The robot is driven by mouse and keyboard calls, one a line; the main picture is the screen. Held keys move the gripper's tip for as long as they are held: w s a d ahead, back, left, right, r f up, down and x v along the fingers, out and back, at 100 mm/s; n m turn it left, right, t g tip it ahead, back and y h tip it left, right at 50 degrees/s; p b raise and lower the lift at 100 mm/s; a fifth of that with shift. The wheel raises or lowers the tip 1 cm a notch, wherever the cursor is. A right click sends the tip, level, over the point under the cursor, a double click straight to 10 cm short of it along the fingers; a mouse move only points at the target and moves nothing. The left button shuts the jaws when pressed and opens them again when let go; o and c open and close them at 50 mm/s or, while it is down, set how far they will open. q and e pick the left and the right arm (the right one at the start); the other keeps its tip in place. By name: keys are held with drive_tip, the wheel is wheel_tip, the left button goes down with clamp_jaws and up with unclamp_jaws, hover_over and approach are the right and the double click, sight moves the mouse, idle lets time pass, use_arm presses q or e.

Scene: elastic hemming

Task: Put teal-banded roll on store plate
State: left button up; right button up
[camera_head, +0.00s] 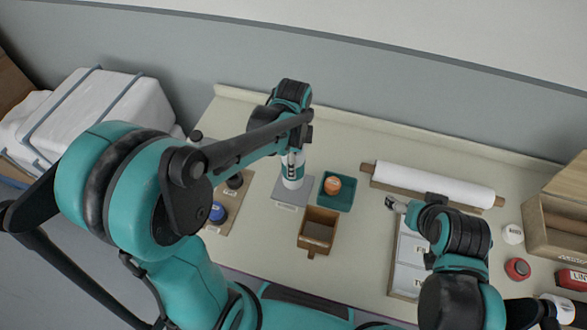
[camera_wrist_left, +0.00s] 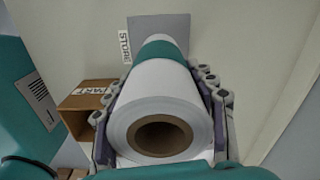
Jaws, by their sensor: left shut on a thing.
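The teal-banded roll (camera_head: 292,172) is white with a teal band around its lower part. It stands about upright in my left gripper (camera_head: 291,155), which is shut on it. In the left wrist view the roll (camera_wrist_left: 163,82) lies between the two fingers, with its brown core facing the camera. The grey store plate (camera_head: 287,193) is under the roll's lower end; its edge and STORE label also show in the left wrist view (camera_wrist_left: 172,24). I cannot tell whether roll and plate touch. My right gripper (camera_head: 394,205) is beside the white-panelled board; its jaws are too small to read.
A brown open box (camera_head: 318,231) and a teal tray (camera_head: 337,203) with an orange-topped item (camera_head: 333,185) stand right of the plate. A board with dark and blue round items (camera_head: 217,213) lies left. A long white roll (camera_head: 433,184) lies at the back right.

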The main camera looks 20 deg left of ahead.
sight(290, 184)
use_arm(q)
wheel_tip(290, 184, down, 4)
drive_tip(key=shift+r+b, duration=0.1)
drive_tip(key=shift+b, duration=0.5)
drive_tip(key=shift+f, duration=0.2)
drive_tip(key=o, duration=1.6)
drive_tip(key=shift+r, duration=0.1)
